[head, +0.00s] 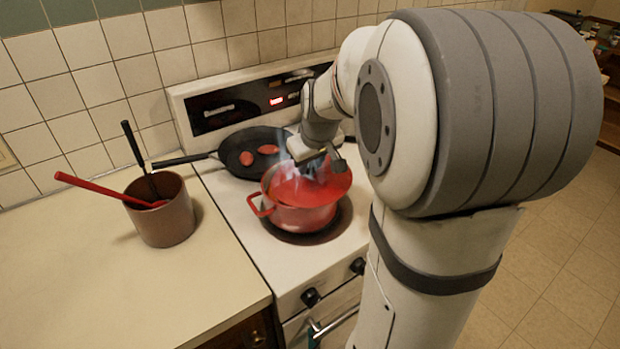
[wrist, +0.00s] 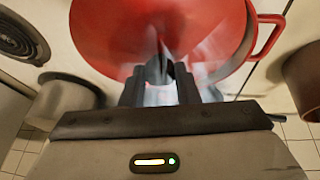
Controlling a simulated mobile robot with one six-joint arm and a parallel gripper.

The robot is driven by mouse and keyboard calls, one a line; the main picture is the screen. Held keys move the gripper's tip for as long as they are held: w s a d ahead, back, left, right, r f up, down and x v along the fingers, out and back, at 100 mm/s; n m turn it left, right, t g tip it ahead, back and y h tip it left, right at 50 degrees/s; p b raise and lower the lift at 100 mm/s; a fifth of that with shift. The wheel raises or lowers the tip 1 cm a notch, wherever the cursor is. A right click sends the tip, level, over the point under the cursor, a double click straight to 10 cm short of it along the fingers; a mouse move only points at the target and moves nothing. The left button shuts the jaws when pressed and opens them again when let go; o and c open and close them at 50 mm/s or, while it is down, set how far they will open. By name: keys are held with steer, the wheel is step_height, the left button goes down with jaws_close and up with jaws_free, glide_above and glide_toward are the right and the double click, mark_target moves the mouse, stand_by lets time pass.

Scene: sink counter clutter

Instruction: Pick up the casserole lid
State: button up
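The red casserole lid (head: 335,184) is over the red pot (head: 300,217) on the front burner in the head view. It looks tilted and shifted to the right of the pot's rim. My gripper (head: 318,168) is right at the top of the lid, with its fingers close together. In the wrist view, the lid (wrist: 105,35) fills the top, and the pot's rim and side handle (wrist: 268,38) show beyond its right edge. The gripper's fingertips (wrist: 163,70) meet at the lid's middle; the knob is hidden between them, behind whitish steam.
A black frying pan (head: 240,166) with several reddish pieces is on the burner behind. A brown crock (head: 165,217) with a red and a black utensil stands on the left counter (head: 90,280). A metal pot (wrist: 68,95) and a coil burner (wrist: 18,40) show in the wrist view.

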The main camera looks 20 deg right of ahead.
jaws_close()
stand_by(0.9)
